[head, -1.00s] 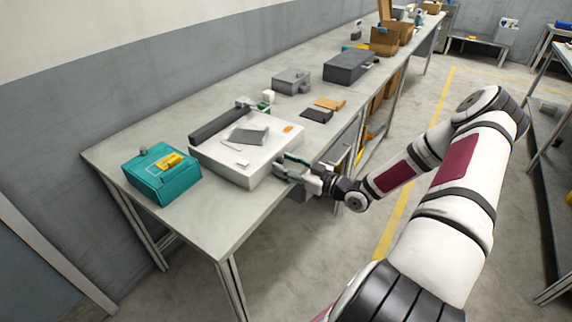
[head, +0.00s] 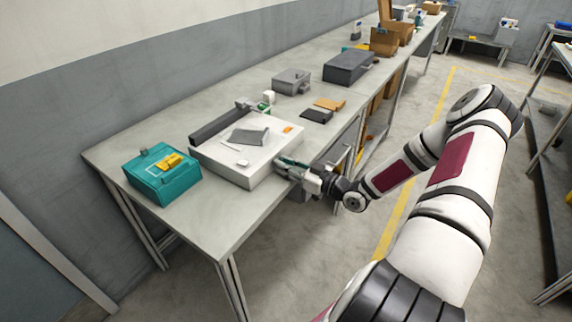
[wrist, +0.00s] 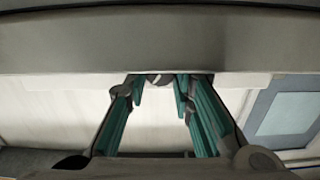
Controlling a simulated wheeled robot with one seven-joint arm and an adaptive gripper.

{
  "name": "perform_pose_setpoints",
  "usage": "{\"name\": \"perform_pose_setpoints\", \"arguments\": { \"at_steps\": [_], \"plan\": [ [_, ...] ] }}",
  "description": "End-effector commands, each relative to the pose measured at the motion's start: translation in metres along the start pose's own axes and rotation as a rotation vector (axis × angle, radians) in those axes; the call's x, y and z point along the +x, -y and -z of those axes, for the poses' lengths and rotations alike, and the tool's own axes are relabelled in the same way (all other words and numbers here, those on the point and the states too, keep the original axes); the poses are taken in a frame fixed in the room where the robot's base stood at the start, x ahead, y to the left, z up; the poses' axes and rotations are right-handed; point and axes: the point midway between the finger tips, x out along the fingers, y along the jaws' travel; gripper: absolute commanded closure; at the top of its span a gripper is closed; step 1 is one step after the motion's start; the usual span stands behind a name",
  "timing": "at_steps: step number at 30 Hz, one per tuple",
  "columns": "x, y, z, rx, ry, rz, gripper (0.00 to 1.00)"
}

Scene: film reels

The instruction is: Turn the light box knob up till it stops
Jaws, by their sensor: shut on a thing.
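The light box (head: 207,159) is a white box with a dark bar along its back edge, lying on the long grey bench. My gripper (head: 284,164) is at the right front side of the box, level with its side wall. In the wrist view my gripper (wrist: 160,82) has its green-lined fingers closed in on a small grey knob (wrist: 158,79) at the face of the box. The fingers hide most of the knob, and its turn position cannot be read. In the head view the knob is hidden behind the gripper.
A grey slab (head: 250,136) and a small orange piece (head: 288,129) lie on the box. A teal case (head: 161,179) stands to its left. A grey box (head: 291,82) and a dark case (head: 348,67) stand farther back. The floor aisle on the right is clear.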

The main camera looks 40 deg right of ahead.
Motion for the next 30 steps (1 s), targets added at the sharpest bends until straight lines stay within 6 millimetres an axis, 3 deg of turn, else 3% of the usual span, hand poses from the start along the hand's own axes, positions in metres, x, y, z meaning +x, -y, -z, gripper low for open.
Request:
{"name": "perform_pose_setpoints", "arguments": {
  "at_steps": [18, 30],
  "plan": [
    [-0.0005, 0.0013, -0.0001, 0.495, 0.003, 0.001, 1.0],
    [-0.0005, 0.0011, -0.0006, 0.686, 0.002, 0.0, 1.0]
  ]
}}
